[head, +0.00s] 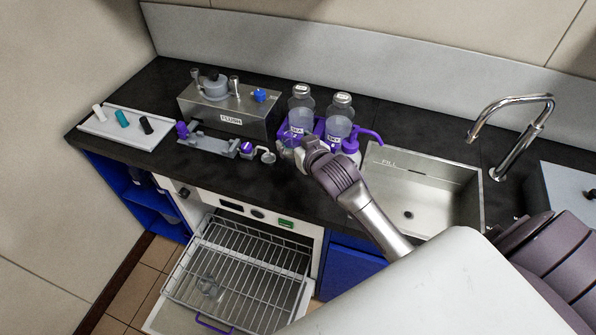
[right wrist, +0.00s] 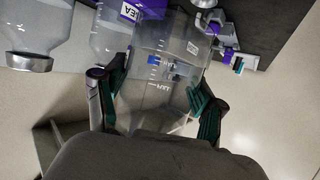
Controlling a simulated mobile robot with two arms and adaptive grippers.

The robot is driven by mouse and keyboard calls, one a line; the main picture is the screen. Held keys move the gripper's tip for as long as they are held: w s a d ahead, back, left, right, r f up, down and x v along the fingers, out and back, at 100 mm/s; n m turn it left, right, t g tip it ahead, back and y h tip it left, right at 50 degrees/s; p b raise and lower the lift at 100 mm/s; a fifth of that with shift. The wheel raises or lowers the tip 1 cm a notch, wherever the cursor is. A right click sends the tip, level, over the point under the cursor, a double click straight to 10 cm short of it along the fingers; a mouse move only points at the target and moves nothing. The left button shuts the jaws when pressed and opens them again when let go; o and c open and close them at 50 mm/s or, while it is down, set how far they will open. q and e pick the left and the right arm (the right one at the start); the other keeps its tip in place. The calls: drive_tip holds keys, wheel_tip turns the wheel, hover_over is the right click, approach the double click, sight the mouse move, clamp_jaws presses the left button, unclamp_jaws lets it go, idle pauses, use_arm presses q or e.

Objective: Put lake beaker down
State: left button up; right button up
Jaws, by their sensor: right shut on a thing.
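My right gripper (head: 296,146) reaches over the black counter in front of two capped bottles. In the right wrist view the right gripper (right wrist: 155,100) has its green-padded fingers on both sides of a clear beaker (right wrist: 165,65). The beaker has printed marks and a small white label. In the head view the beaker is mostly lost against the bottles and gripper, and I cannot tell whether its base touches the counter. Another clear glass vessel (head: 210,287) sits in the pulled-out wire rack (head: 245,262) below the counter. My left gripper is not in view.
The two bottles (head: 301,102) (head: 339,115) stand in a purple holder, close behind the gripper. A metal box (head: 228,108) is at left. A white tray (head: 122,130) lies far left.

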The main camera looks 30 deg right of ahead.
wheel_tip(320, 180, down, 5)
drive_tip(key=shift+f, duration=0.1)
drive_tip(key=shift+f+p, duration=0.35)
drive_tip(key=shift+f, duration=1.8)
drive_tip(key=o, duration=1.3)
drive_tip(key=shift+f, duration=0.1)
drive_tip(key=b+v, duration=0.1)
drive_tip(key=v, duration=1.1)
